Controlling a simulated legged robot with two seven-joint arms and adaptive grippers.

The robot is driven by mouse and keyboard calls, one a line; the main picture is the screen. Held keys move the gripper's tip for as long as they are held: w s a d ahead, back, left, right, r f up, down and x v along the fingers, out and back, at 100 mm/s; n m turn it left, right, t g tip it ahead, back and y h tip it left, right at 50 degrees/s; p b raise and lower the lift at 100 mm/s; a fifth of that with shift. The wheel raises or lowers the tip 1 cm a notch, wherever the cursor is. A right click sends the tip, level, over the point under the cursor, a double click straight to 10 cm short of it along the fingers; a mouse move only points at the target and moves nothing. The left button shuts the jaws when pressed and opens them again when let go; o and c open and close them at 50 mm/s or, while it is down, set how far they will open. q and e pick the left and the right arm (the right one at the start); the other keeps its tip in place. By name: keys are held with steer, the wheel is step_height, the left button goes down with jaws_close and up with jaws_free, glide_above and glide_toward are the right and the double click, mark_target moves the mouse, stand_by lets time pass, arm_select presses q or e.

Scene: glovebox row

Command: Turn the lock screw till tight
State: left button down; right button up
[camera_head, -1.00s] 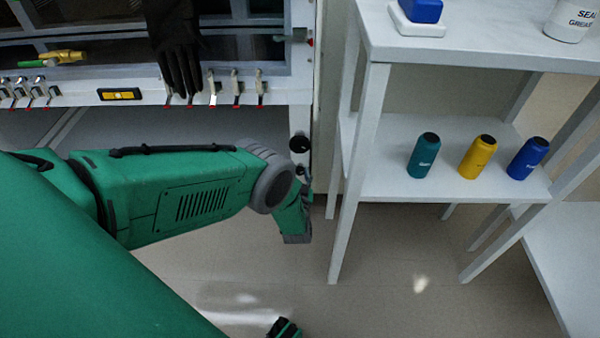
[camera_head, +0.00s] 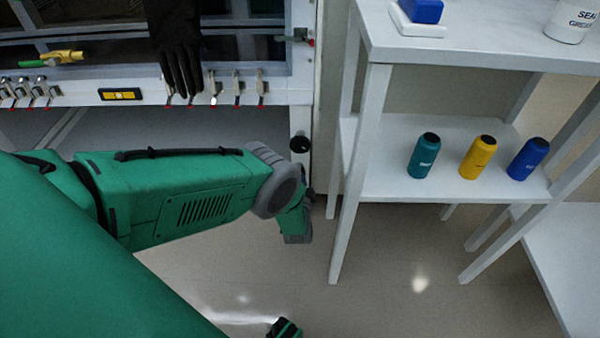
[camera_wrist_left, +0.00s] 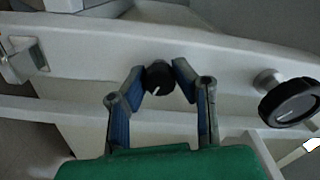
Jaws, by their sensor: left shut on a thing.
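The lock screw (camera_wrist_left: 159,77) is a small black knob with a pale mark, on the white frame in the left wrist view. My left gripper (camera_wrist_left: 160,70) has its two blue-lined fingers on either side of the screw's head and is shut on it. In the head view my left arm reaches in from the left to the cabinet's lower right corner. The fingers and the screw cannot be made out there. My right gripper is not in view.
A larger black knob (camera_wrist_left: 292,103) sits right of the screw; it also shows in the head view (camera_head: 299,144). Several toggle clamps and a black glove (camera_head: 178,50) line the glovebox front. A white shelf (camera_head: 385,180) with bottles stands close on the right.

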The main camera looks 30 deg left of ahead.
arm_select(q)
steer(key=shift+s+d+f+m, duration=0.1)
steer(key=shift+m, duration=2.05)
steer(key=shift+w+d+f+m, duration=0.1)
steer(key=shift+d+m, duration=0.05)
steer(key=shift+m, duration=1.95)
steer(key=shift+s+d+f+m, duration=0.1)
steer(key=shift+m, duration=2.05)
steer(key=c, duration=1.3)
jaws_free()
steer(key=shift+f, duration=0.1)
steer(key=shift+a, duration=0.1)
steer(key=shift+r, duration=0.2)
steer(key=v, duration=1.2)
